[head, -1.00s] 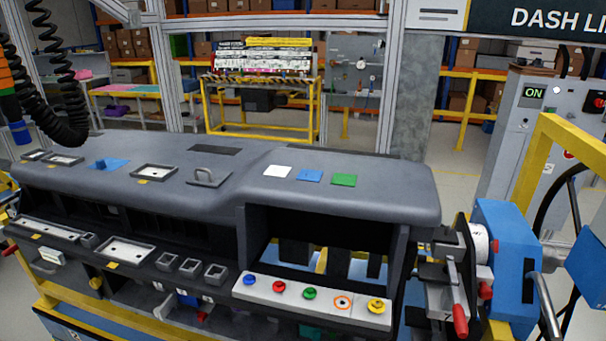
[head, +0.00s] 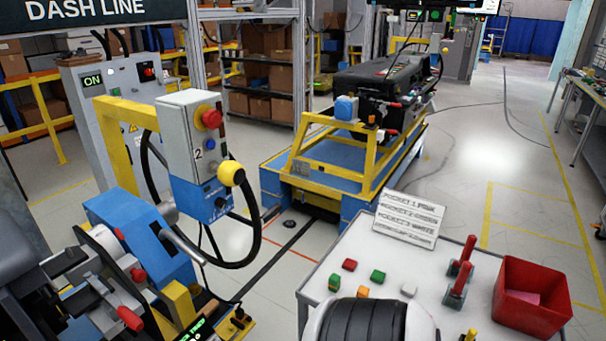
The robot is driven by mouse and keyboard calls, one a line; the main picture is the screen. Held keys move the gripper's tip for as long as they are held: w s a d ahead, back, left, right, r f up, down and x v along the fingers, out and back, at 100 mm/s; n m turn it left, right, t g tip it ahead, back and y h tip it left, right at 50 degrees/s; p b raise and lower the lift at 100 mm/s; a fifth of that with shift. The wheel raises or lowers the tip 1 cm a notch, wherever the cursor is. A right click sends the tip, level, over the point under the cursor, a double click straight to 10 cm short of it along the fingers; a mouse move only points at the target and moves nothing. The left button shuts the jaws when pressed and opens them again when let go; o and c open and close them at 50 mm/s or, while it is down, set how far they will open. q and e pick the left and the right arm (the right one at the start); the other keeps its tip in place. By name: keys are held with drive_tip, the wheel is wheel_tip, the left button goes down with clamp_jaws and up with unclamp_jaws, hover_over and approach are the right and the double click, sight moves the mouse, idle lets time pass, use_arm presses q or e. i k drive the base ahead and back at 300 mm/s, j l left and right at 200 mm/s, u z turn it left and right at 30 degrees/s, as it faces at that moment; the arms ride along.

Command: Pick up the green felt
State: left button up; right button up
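On the white table at the lower right lie two small green pieces, one farther back (head: 378,277) and one nearer the left edge (head: 334,282). They look like small blocks; I cannot tell whether either is felt. The flat green square on the dashboard top in the earlier view is out of frame now. Neither of my grippers shows. A rounded white and black part at the bottom, probably my own arm, covers part of the table.
The white table (head: 455,290) also holds a red piece (head: 349,265), an orange piece (head: 362,292), a white piece (head: 409,289), red-handled clamps (head: 459,277), a lettered sign (head: 409,218) and a red bin (head: 532,299) with something pink inside. A control box (head: 193,150) stands left.

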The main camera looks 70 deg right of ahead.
sight(377, 276)
drive_tip(key=z, duration=2.8)
